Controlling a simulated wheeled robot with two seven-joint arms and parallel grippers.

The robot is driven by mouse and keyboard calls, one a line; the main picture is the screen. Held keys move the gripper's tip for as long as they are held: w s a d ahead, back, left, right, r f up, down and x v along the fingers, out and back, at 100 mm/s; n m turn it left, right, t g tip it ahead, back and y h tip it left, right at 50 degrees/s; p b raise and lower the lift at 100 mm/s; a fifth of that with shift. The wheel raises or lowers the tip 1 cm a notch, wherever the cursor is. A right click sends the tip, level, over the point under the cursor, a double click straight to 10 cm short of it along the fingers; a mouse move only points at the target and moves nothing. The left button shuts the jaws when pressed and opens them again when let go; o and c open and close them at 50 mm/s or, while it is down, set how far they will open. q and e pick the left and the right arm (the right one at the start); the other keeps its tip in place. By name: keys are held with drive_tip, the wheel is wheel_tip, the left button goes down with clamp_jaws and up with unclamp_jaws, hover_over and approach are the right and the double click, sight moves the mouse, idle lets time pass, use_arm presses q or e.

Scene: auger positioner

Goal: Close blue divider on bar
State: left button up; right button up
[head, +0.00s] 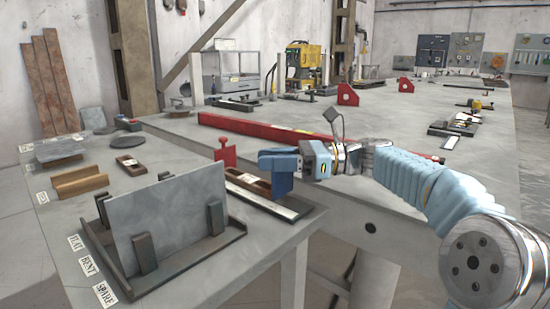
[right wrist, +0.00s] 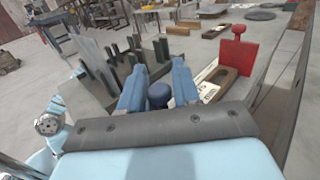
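My right gripper (head: 268,162) is low over the near table's right end. Its two blue fingers (right wrist: 158,68) stand apart in the right wrist view. A dark blue round knob (right wrist: 158,95) shows between them; I cannot tell whether they touch it. A blue plate-like part (head: 283,182) hangs below the gripper in the head view; I cannot tell whether it is the divider or a finger. The red upright piece with a knob (head: 224,153) stands to the left, also in the right wrist view (right wrist: 234,57). A flat pale bar (head: 288,206) lies below the gripper. My left gripper is out of view.
A dark rack with upright grey plates (head: 185,222) stands left of my gripper. A brown wooden block (head: 248,182) lies close by. A long red beam (head: 270,133) lies behind on the larger table. Labels line the near table's left edge.

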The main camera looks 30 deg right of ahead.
drive_tip(key=shift+o, duration=1.3)
drive_tip(key=p+v, duration=0.2)
drive_tip(key=v, duration=1.1)
drive_tip(key=shift+s+d, duration=0.2)
drive_tip(key=shift+d, duration=0.15)
